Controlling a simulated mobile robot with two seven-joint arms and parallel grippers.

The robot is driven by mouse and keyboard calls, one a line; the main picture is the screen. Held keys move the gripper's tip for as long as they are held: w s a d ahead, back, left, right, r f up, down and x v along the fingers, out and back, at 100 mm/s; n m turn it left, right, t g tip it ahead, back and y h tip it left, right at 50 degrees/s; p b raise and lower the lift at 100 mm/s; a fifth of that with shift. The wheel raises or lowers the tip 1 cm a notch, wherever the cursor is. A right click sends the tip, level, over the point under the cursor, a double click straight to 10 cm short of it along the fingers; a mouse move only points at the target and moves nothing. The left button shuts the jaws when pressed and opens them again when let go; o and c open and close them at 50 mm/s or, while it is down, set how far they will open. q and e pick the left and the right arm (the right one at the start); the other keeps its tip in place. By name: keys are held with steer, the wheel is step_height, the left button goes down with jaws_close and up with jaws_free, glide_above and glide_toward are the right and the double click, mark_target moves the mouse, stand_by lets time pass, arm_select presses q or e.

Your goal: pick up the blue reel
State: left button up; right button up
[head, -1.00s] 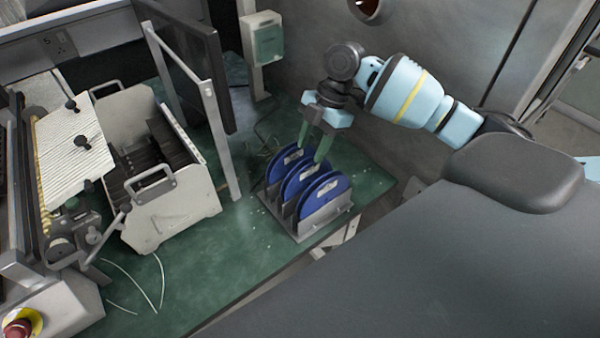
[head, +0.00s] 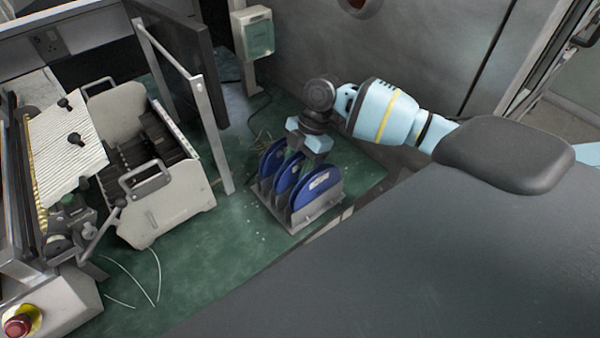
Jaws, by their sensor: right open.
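Three blue reels stand upright side by side in a grey rack (head: 300,227) on the green bench: a left reel (head: 272,160), a middle reel (head: 288,175) and a right reel (head: 318,186). Each has a pale label. My right gripper (head: 301,156) is open and low over the rack, at the upper edges of the middle and right reels. Its fingertips are mostly hidden among the reels, so I cannot tell which reel lies between them or whether they touch it. My left gripper is not in view.
A white case (head: 170,205) with a handle and dark slots stands left of the rack. A dark panel on a metal frame (head: 208,110) rises between them. A grey wall (head: 420,50) is behind my right arm.

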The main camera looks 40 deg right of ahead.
steer(key=shift+c, duration=0.4)
jaws_close()
step_height(320, 180, up, 10)
stand_by(0.5)
